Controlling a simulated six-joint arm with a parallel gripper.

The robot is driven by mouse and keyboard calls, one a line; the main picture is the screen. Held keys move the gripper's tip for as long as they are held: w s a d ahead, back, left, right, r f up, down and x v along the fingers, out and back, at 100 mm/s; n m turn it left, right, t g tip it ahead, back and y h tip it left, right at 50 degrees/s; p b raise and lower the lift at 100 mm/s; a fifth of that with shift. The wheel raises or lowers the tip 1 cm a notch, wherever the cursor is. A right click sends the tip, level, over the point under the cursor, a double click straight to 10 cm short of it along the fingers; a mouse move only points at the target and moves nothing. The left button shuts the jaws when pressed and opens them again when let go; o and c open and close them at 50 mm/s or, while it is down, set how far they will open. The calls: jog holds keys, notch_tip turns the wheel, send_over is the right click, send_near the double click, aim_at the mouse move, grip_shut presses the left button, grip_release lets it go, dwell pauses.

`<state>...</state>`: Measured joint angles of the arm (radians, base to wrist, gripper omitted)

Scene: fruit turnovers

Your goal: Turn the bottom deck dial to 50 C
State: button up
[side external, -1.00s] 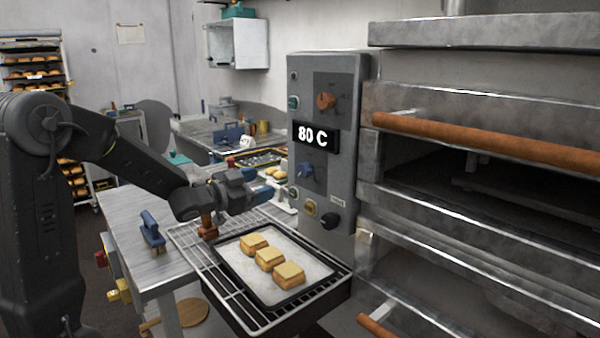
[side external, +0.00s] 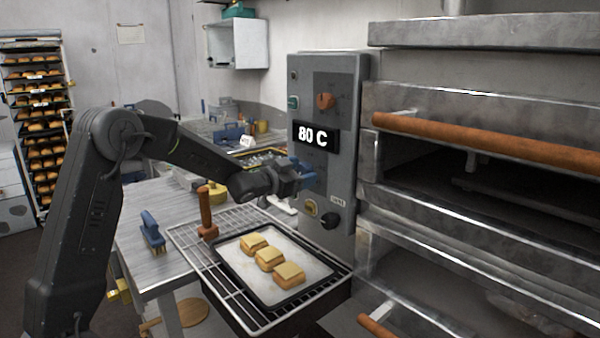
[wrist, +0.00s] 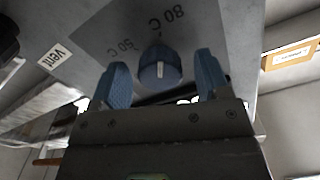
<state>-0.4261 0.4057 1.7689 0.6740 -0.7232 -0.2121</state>
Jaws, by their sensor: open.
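The bottom deck dial (wrist: 160,68) is a round blue knob with a white mark, in the upper middle of the wrist view. The panel around it carries "80 C" and "50 C" lettering. My gripper (wrist: 163,78) is open, with one blue finger on each side of the dial, apparently not closed on it. In the side view my gripper (side external: 303,173) is at the face of the grey control panel (side external: 345,190) and largely hides the dial. The display (side external: 316,136) reads 80 C.
An orange dial (side external: 325,101) is above the display and a black knob (side external: 330,221) below my gripper. A tray (side external: 243,282) with pastries lies on a wire rack (side external: 200,262) beneath. A brown-handled tool (side external: 206,210) stands on the rack. Oven decks are at right.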

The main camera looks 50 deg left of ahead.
jog(key=shift+c, duration=0.3)
jog(key=c, duration=0.9)
jog(key=shift+o, duration=0.2)
jog(key=shift+n, duration=0.4)
jog(key=n, duration=1.2)
jog(key=shift+n, duration=0.4)
jog(key=o, duration=0.9)
